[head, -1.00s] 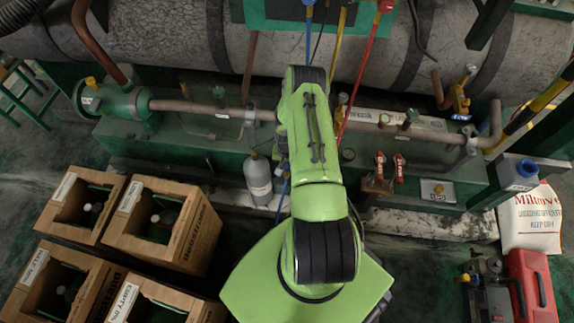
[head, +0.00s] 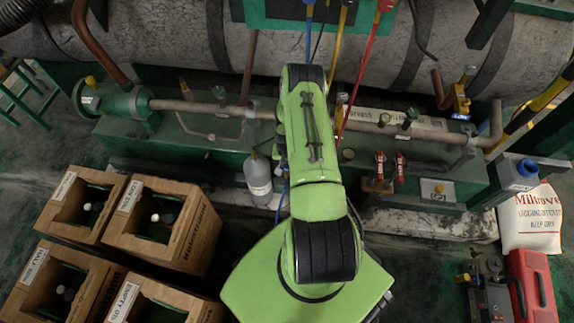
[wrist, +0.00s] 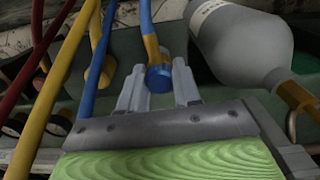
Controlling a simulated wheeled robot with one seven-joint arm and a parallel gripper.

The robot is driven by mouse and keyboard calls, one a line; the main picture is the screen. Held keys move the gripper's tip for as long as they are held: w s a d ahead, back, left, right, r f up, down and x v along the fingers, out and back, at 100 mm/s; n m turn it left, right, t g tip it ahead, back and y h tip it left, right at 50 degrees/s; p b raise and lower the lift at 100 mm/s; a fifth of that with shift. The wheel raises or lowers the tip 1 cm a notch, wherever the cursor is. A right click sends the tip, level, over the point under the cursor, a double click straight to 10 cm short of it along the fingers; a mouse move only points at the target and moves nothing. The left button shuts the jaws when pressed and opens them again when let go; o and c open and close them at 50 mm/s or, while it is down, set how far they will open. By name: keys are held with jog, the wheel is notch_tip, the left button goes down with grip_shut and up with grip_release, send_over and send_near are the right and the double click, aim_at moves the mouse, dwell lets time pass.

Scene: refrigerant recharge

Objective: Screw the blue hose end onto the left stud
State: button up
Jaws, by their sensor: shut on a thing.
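In the wrist view the blue hose end (wrist: 158,78) sits between the two fingers of my gripper (wrist: 159,86), which is shut on it. It has a blue collar with a yellow-orange sleeve above, and the blue hose (wrist: 146,14) runs up out of the picture. In the head view my green arm covers my gripper and the hose end. Part of a blue hose (head: 283,190) shows beside the arm. I cannot make out the left stud in either view, so I cannot tell whether the hose end touches it.
A grey cylinder (head: 258,176) stands just left of my arm; it also shows close to the right finger in the wrist view (wrist: 240,42). Yellow (head: 337,45) and red (head: 368,60) hoses hang nearby. Wooden crates (head: 153,225) fill the lower left. A red case (head: 532,285) lies at lower right.

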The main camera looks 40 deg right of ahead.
jog(key=shift+f, duration=1.05)
dwell(0.4)
